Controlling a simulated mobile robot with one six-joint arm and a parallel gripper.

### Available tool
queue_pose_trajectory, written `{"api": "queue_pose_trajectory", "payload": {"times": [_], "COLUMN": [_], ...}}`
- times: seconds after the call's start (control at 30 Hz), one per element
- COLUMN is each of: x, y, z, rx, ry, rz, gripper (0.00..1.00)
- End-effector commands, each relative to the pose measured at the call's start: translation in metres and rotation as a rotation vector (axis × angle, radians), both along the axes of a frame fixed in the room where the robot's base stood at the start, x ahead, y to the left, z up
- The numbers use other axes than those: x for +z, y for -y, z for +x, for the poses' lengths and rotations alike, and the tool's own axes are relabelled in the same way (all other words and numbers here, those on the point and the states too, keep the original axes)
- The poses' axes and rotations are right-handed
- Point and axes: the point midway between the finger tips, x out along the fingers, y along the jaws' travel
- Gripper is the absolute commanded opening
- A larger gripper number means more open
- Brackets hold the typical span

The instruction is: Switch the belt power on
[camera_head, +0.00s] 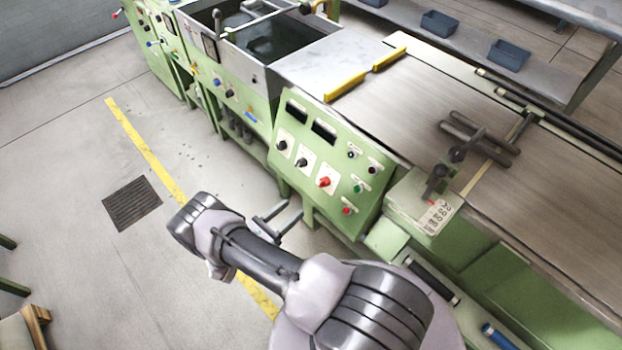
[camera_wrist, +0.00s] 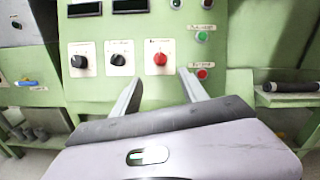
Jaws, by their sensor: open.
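A green control panel (camera_head: 318,200) faces my gripper, and it also fills the wrist view (camera_wrist: 150,30). A red rotary knob (camera_head: 324,181) sits on a white plate at the right end of a row; it shows in the wrist view (camera_wrist: 160,58) just beyond and between my fingertips. Two black knobs (camera_wrist: 78,61) (camera_wrist: 118,59) sit to its left. A green button (camera_wrist: 201,36) and a red button (camera_wrist: 202,74) are to its right. The labels are too small to read. My gripper (camera_head: 284,212) is open and empty in front of the panel, apart from the knob (camera_wrist: 160,75).
Two dark displays (camera_head: 323,129) are above the knobs. A smaller green box (camera_head: 425,205) with a lever stands right of the panel. The belt table (camera_head: 400,105) lies behind. A machine with an open tank (camera_head: 255,45) is at upper left.

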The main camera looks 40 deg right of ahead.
Motion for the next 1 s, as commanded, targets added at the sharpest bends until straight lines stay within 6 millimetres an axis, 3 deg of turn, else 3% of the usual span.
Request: {"api": "queue_pose_trajectory", "payload": {"times": [0.2,0.4,0.6,0.87,1.0], "x": [-0.002,-0.001,0.0,0.0,0.0], "y": [0.068,0.116,0.133,0.135,0.135], "z": [0.005,0.011,0.013,0.014,0.014], "rx": [-0.008,-0.005,-0.003,-0.002,-0.002], "ry": [-0.001,0.001,0.001,0.001,0.001], "rz": [0.002,0.002,0.003,0.003,0.003], "gripper": [0.51,0.51,0.51,0.51,0.28]}}
